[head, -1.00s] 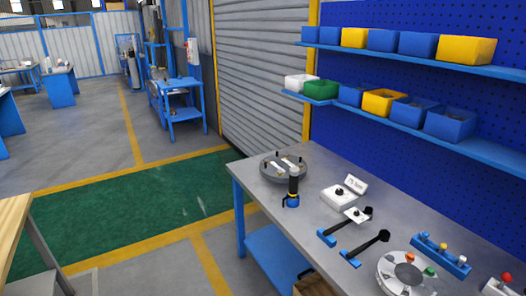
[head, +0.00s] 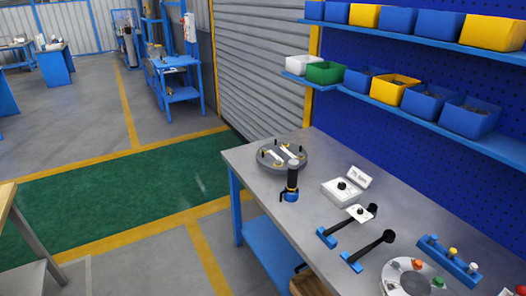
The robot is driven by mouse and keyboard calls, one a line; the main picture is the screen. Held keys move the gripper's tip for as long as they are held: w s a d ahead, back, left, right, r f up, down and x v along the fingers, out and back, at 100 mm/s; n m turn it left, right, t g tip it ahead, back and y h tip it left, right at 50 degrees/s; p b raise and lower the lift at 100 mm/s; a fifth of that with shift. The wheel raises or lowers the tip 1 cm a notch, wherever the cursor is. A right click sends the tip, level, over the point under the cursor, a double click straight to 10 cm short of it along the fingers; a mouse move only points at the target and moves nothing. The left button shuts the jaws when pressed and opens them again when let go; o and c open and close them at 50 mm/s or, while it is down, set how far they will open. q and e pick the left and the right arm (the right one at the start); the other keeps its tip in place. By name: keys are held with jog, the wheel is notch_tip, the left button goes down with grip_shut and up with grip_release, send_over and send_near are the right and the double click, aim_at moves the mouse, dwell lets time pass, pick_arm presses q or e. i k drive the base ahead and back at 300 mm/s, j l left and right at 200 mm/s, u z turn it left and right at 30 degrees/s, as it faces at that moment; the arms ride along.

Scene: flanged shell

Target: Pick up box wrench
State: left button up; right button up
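No gripper of mine is in the head view. Two long black-headed tools rest on blue holders on the grey workbench (head: 330,182): one tool (head: 361,212) with a white tag by it, and a nearer one (head: 375,246). One of these may be the box wrench; I cannot tell for sure. A grey round flanged shell (head: 266,163) with pale pieces and small posts on top lies at the bench's far left corner. A black-handled tool (head: 292,177) stands upright in a blue base in front of it.
Shelves of bins (head: 424,102) hang on the blue pegboard behind. The green floor strip (head: 130,197) at left is clear.

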aim_at(389, 236)
jog(key=i+j+z, duration=0.15)
jog(key=i+z, duration=0.15)
jog(key=i, duration=0.25)
jog(key=i+j+z, duration=0.35)
jog(key=i, duration=0.15)
jog(key=i+j+z, duration=0.3)
jog(key=i, duration=0.2)
